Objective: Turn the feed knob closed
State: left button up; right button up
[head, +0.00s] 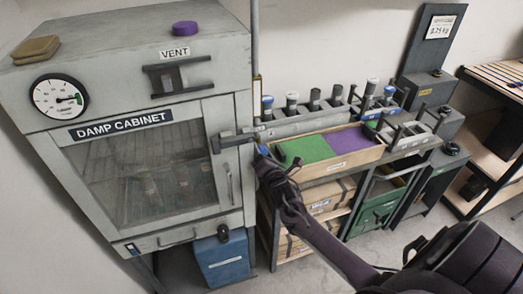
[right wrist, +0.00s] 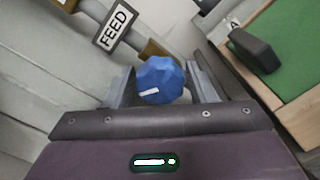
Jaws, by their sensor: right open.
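The blue faceted feed knob (right wrist: 162,78) sits in the middle of the right wrist view, with a short white mark near its lower left edge. A white FEED label (right wrist: 112,36) is above and left of it. My right gripper (right wrist: 160,88) is open, with one finger on each side of the knob. I cannot tell whether either finger touches it. In the head view my right gripper (head: 264,158) is at the right side of the damp cabinet (head: 228,110), and a little of the knob's blue shows at its tip. My left gripper is out of view.
A wooden tray (head: 338,168) with green and purple sections lies just right of my gripper on a shelf unit. Several capped cylinders stand behind it. The cabinet's latch (head: 235,139) is close by on the left. A blue bin (head: 222,258) stands below.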

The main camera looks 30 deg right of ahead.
jog(key=shift+w+d, duration=0.1)
jog(key=shift+w, duration=0.1)
jog(key=c, duration=0.7)
jog(key=shift+m, duration=0.3)
jog(key=m, duration=1.1)
jog(key=shift+f+b, duration=0.1)
jog(key=shift+b, duration=0.3)
jog(key=shift+m, duration=0.3)
